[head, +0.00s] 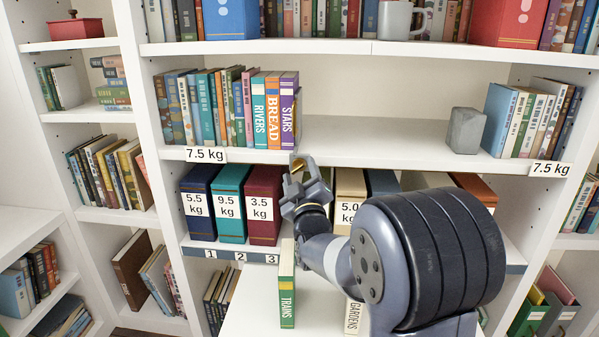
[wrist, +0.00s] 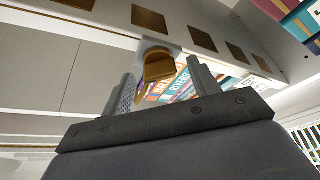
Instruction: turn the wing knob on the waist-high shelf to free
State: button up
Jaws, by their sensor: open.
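Upright books (head: 272,110) stand on the shelf behind my gripper, and a grey block (head: 465,130) stands to the right. A green TRAINS book (head: 287,285) stands below my gripper. The shelf's middle is clear.

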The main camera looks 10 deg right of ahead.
jog(key=shift+w+r, duration=0.1)
jog(key=shift+w, duration=0.25)
jog(key=shift+c, duration=0.2)
jog(key=c, duration=1)
jog(key=shift+o, duration=0.2)
